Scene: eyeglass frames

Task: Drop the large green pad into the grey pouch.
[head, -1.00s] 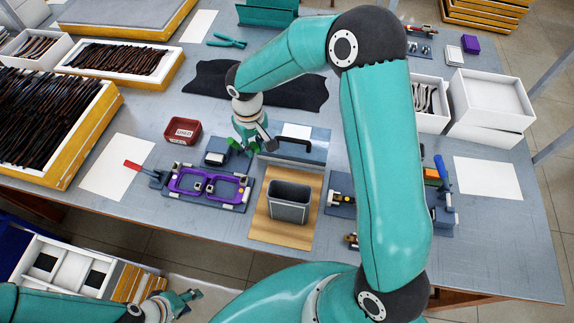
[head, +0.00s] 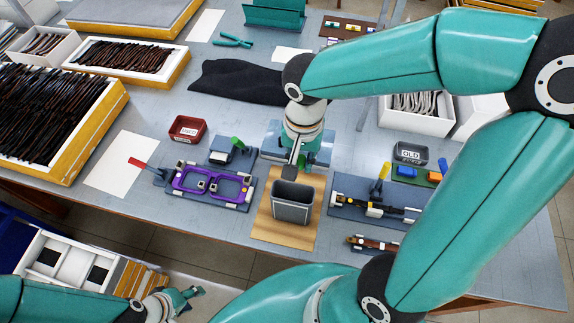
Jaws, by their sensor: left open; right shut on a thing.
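The grey pouch (head: 292,213) is an open-topped box standing upright on a wooden board (head: 270,233) at the front middle of the table. My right gripper (head: 291,175) points down over the back of the pouch's opening. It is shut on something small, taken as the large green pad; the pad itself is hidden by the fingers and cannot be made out. The gripper's exact height above the rim is hard to tell. My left gripper (head: 181,299) is open and empty at the lower left, off the front of the table.
A purple eyeglass frame (head: 211,185) lies in a fixture left of the pouch. A green-handled clamp (head: 237,143) and a red tray (head: 186,129) stand behind it. Another fixture (head: 370,204), with a yellow handle, and an "OLD" tray (head: 410,153) are on the right.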

